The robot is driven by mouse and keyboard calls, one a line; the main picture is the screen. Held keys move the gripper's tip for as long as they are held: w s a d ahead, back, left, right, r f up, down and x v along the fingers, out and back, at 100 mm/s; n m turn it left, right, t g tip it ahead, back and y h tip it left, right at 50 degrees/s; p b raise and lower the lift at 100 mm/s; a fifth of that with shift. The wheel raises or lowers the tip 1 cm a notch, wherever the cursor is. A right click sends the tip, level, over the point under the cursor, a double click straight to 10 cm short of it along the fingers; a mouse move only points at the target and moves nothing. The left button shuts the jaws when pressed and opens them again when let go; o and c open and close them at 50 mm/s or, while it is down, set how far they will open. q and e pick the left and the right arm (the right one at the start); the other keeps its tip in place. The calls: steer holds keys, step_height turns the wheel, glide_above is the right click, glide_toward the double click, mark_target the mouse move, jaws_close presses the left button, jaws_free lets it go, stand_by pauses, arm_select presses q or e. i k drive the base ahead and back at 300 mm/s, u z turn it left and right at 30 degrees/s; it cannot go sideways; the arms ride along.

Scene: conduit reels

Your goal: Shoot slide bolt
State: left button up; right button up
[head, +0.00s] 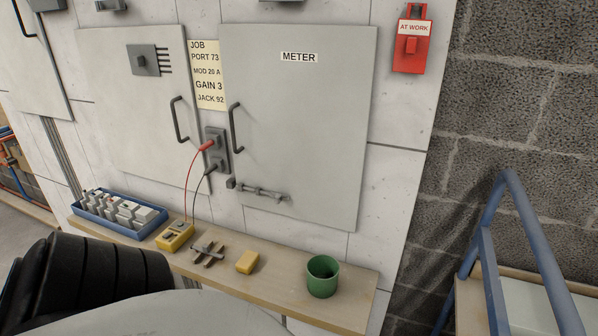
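The slide bolt (260,190) is a grey metal rod in brackets, low on the left part of the METER door (310,120). Its blockish left end (231,183) lies at about the door's left edge. I cannot tell whether the rod enters a keeper there. The METER door looks closed flat against the white wall, with a dark handle (235,127) on its left side. Neither of my grippers shows in the head view.
A wooden shelf (345,308) below holds a blue tray (88,216) of grey blocks, a yellow meter (175,236), a brown cross-shaped piece (208,253), a yellow block (247,262) and a green cup (322,276). Red and black leads run to a socket (216,150). A blue rail (487,262) stands right.

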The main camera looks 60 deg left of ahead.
mark_target(278, 197)
steer(key=k, duration=0.55)
steer(key=u, duration=0.75)
